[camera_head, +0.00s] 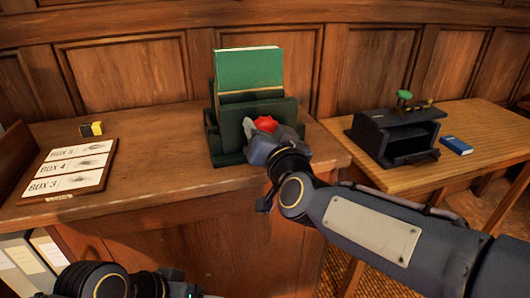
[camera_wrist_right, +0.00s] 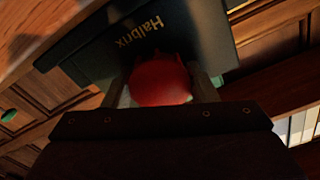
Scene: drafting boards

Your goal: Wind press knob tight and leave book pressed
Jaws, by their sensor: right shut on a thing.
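A dark green press (camera_head: 226,144) stands on the wooden desk with a green book (camera_head: 248,68) upright in it. A red knob (camera_head: 265,124) is on the front of the press. My right gripper (camera_head: 262,128) is at the front of the press, shut on the red knob.
A board with box labels (camera_head: 70,170) and a small yellow and black block (camera_head: 91,129) lie on the desk at left. On the right table stand a black device with a green knob (camera_head: 396,135) and a blue box (camera_head: 456,145).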

